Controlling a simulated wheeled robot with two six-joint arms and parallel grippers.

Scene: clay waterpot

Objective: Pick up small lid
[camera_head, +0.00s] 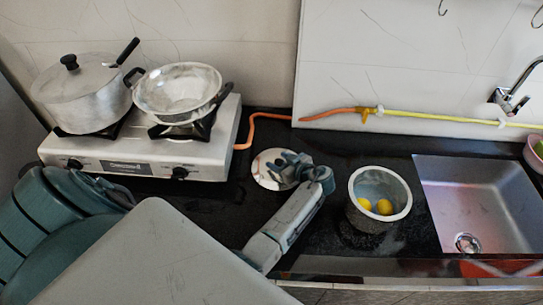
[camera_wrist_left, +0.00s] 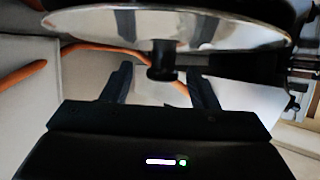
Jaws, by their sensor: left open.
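The small lid (camera_head: 262,176) is a shiny silver disc on the black counter, right of the stove, partly covered by my left gripper. My left gripper (camera_head: 283,166) is over the lid in the head view. In the left wrist view the lid (camera_wrist_left: 100,24) spans the top, with its black knob (camera_wrist_left: 161,68) pointing toward the gripper. The open fingers (camera_wrist_left: 160,82) stand on both sides of the knob, with gaps between; the knob is not gripped. My right gripper is not in view.
A silver gas stove (camera_head: 150,150) holds a lidded pot (camera_head: 85,95) and a metal pan (camera_head: 180,92). A grey pot (camera_head: 368,215) with yellow fruit stands right of my arm, near the sink (camera_head: 480,200). An orange hose (camera_head: 262,116) runs behind the lid.

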